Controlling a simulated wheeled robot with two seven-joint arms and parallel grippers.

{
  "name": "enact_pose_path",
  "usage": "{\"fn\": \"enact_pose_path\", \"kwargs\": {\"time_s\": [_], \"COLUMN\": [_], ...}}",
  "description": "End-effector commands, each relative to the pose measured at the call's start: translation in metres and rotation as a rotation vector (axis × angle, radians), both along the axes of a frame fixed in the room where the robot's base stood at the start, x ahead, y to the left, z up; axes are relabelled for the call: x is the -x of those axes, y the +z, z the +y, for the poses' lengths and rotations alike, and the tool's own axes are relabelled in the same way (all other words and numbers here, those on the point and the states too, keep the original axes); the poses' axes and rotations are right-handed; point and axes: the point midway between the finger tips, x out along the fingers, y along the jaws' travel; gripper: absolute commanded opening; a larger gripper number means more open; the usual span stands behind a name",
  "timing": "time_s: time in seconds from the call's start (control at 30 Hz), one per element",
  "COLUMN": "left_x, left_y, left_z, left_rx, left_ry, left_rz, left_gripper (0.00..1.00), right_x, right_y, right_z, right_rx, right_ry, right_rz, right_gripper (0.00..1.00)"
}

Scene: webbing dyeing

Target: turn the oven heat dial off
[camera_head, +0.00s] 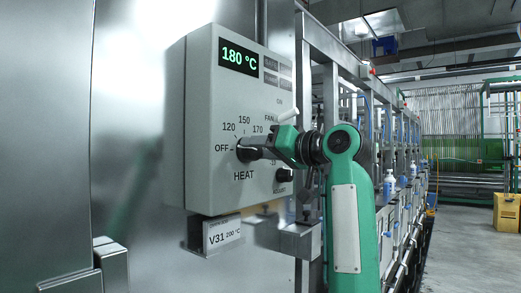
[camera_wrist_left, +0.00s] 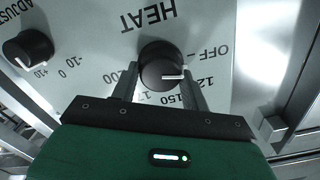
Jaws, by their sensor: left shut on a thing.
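The heat dial (camera_head: 243,152) is a dark round knob low on the front of the grey control box (camera_head: 200,110). OFF, 120, 150 and 170 are printed around it. It also shows in the upside-down left wrist view (camera_wrist_left: 158,52), where its white mark lies on the side of the OFF and 120 labels; its exact setting is hard to tell. My left gripper (camera_head: 252,148) is shut on the dial, with one finger on each side of it (camera_wrist_left: 162,84). The fingers partly cover the dial in the head view. My right gripper is not in view.
The box display (camera_head: 239,57) reads 180 °C. A smaller ADJUST knob (camera_head: 284,175) sits right of and below the dial. A V31 200 °C label (camera_head: 222,234) hangs under the box. A metal machine frame runs back along the right, with open floor (camera_head: 455,250) beyond.

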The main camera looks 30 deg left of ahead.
Motion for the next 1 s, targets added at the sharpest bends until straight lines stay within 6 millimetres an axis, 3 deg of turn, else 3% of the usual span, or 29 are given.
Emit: {"fn": "enact_pose_path", "kwargs": {"time_s": [0.3, 0.33, 0.4, 0.43, 0.77, 1.0], "left_x": [0.000, 0.000, 0.000, 0.000, 0.000, 0.002], "left_y": [-0.002, -0.002, -0.002, -0.002, -0.001, -0.001], "left_z": [0.000, 0.000, 0.000, 0.000, -0.003, -0.042], "left_rx": [0.005, 0.005, 0.004, 0.004, 0.001, -0.001], "left_ry": [0.001, 0.001, 0.001, 0.001, 0.000, -0.003], "left_rz": [0.002, 0.002, 0.002, 0.002, 0.002, 0.003], "left_gripper": [0.23, 0.52, 0.66, 0.68, 0.68, 0.68], "right_x": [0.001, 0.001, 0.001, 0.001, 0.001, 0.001], "right_y": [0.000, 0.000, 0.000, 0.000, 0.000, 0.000], "right_z": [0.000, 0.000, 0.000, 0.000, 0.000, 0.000], "right_rx": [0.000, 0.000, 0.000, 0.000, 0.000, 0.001], "right_ry": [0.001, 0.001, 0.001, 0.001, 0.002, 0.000], "right_rz": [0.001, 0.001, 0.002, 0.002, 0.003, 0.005], "right_gripper": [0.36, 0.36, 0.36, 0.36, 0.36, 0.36]}}
